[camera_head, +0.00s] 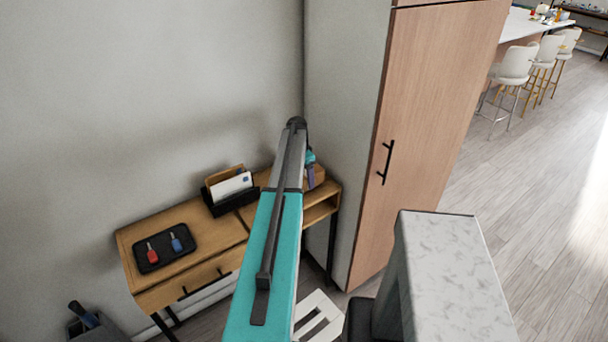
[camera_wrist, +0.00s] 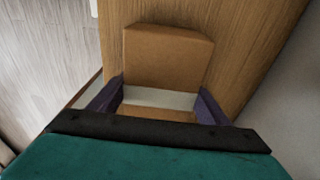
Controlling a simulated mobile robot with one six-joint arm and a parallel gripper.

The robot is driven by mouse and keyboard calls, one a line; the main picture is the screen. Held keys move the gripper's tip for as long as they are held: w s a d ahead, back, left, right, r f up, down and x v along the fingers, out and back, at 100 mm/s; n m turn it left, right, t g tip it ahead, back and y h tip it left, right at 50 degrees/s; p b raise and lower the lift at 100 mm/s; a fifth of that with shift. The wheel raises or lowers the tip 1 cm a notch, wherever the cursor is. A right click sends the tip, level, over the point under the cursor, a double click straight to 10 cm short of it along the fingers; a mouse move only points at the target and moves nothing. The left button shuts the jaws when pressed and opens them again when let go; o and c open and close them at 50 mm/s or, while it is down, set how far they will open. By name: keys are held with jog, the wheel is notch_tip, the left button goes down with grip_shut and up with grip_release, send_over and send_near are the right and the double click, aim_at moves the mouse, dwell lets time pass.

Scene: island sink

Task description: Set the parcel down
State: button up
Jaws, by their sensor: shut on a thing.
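The parcel (camera_wrist: 168,55) is a brown cardboard box with a pale band across it. In the wrist view it sits between the two purple fingers of my gripper (camera_wrist: 160,103), which is shut on it. The wooden surface of the console table (camera_wrist: 262,40) lies behind and under the parcel; I cannot tell whether they touch. In the head view my gripper (camera_head: 311,180) is at the right end of the console table (camera_head: 190,218), and the parcel (camera_head: 320,175) shows only in small part. My arm hides most of that area.
A dark tray (camera_head: 165,262) with red and blue items lies on the table's left part. A letter holder (camera_head: 229,190) with envelopes stands near the wall. A tall wooden cabinet (camera_head: 420,120) rises just right of the table. A pale, stone-like block (camera_head: 450,270) stands at lower right.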

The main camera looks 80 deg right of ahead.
jog(key=shift+f, duration=0.3)
jog(key=shift+f, duration=0.15)
jog(key=o, duration=1.2)
jog(key=shift+o, duration=0.2)
jog(key=shift+r, duration=0.2)
jog(key=shift+w+a+r+b, duration=0.2)
jog(key=shift+r+b, duration=0.6)
jog(key=shift+r, duration=1.15)
jog(key=shift+w+a+r+b, duration=0.15)
jog(key=shift+r+b, duration=0.6)
jog(key=shift+r, duration=1.25)
jog(key=shift+w+a+r+b, duration=0.2)
jog(key=shift+r+b, duration=0.6)
jog(key=shift+r, duration=1.15)
